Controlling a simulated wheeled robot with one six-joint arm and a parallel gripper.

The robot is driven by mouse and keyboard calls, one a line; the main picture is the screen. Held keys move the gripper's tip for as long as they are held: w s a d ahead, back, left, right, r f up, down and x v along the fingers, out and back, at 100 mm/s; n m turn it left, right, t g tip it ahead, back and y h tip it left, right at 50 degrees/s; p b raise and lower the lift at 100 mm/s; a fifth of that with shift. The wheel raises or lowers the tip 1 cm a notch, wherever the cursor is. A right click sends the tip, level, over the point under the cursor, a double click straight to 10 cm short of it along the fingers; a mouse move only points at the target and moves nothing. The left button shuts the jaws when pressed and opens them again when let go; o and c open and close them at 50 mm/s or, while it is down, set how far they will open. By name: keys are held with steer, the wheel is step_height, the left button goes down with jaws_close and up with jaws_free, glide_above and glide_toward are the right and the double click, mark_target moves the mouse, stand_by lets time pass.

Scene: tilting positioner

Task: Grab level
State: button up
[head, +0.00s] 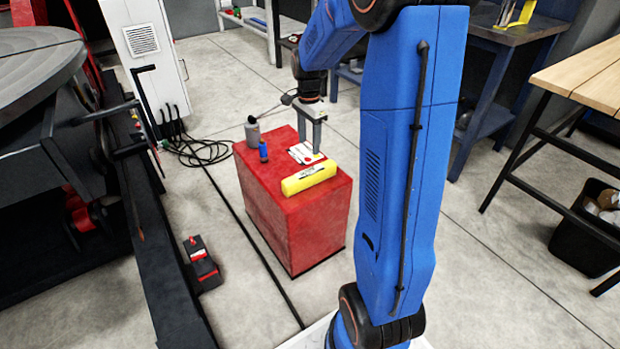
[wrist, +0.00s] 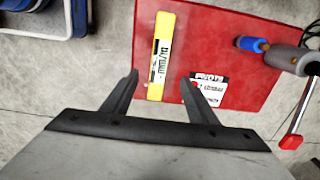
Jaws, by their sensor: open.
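The level is a yellow bar with a printed label (head: 309,177), lying flat along the near edge of the red cabinet top in the head view. It also shows in the wrist view as a long yellow bar (wrist: 162,50). My gripper (head: 310,143) is open and empty above the cabinet, behind the level in the head view. In the wrist view my gripper's two fingers (wrist: 158,88) stand apart, with the lower end of the level between them in the picture. I see no contact between the fingers and the level.
The card lies close to one finger. A wooden bench (head: 585,80) stands at right.

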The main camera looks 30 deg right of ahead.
glide_above(310, 171)
steer(key=f, duration=0.8)
steer(key=shift+a+f, duration=0.25)
steer(key=shift+f, duration=0.1)
steer(key=shift+s+d+f, duration=0.1)
steer(key=shift+d+f, duration=0.05)
steer(key=shift+f, duration=2.55)
jaws_close()
steer(key=shift+r, duration=0.15)
